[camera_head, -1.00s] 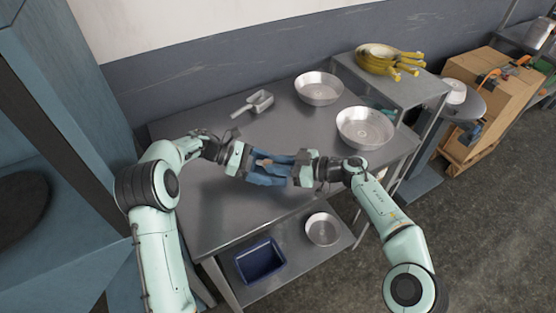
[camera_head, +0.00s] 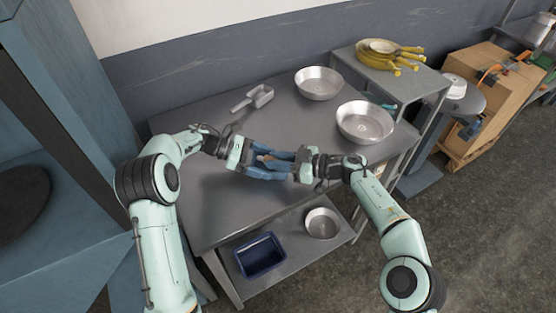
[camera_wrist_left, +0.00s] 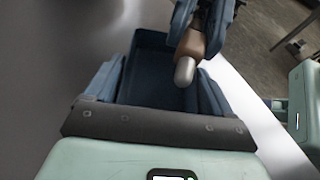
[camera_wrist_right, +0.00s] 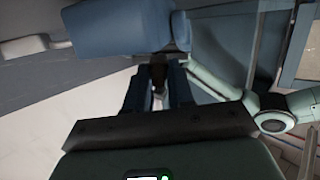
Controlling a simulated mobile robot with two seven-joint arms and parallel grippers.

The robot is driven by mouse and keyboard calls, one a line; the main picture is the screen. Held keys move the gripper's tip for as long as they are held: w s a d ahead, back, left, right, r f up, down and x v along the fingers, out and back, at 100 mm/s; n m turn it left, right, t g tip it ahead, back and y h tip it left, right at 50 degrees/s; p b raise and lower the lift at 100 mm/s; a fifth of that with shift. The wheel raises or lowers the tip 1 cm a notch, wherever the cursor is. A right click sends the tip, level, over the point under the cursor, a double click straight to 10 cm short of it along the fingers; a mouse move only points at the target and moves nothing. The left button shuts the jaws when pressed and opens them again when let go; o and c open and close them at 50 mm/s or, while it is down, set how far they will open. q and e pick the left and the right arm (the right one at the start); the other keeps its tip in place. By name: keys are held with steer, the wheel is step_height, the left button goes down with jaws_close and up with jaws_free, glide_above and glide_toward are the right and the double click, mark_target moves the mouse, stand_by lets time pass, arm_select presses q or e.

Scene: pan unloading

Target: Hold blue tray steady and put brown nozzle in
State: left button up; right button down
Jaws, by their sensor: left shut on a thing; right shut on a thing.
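A blue tray (camera_wrist_left: 150,72) is in my left gripper (camera_wrist_left: 158,88), whose fingers are shut on its near edge; it is held above the table in the head view (camera_head: 268,174). My right gripper (camera_head: 276,160) is shut on the brown nozzle (camera_wrist_left: 190,42), which has a rounded grey metal tip. In the left wrist view the nozzle points tip down over the tray's right side. I cannot tell whether the tip is below the rim. The nozzle is a dark shape between the fingers in the right wrist view (camera_wrist_right: 158,75), with the tray (camera_wrist_right: 112,25) beyond.
The grey table (camera_head: 215,205) holds a metal scoop (camera_head: 255,98) and two metal pans (camera_head: 318,83) (camera_head: 365,122). A dark blue bin (camera_head: 260,256) and a small pan (camera_head: 321,223) are on the lower shelf. The table's front left is clear.

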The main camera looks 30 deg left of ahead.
mark_target(279, 177)
arm_select(q)
steer(key=shift+s, duration=0.1)
arm_select(e)
step_height(279, 177, down, 3)
steer(key=shift+s+d+f, duration=0.1)
steer(key=shift+s+d, duration=0.05)
steer(key=c, duration=0.9)
jaws_free()
arm_select(q)
steer(key=shift+w+a+f, duration=0.1)
steer(key=shift+w+f, duration=0.1)
steer(key=shift+w, duration=0.05)
arm_select(e)
steer(key=d+r, duration=0.1)
steer(key=d, duration=0.1)
steer(key=w+d+r, duration=0.1)
steer(key=d+r, duration=0.1)
steer(key=d, duration=0.1)
steer(key=w+d+r, duration=0.1)
steer(key=d, duration=0.1)
steer(key=shift+w+d+r, duration=0.15)
steer(key=shift+d+r, duration=0.1)
steer(key=shift+r, duration=0.1)
arm_select(q)
steer(key=o, duration=0.9)
steer(key=shift+a, duration=0.1)
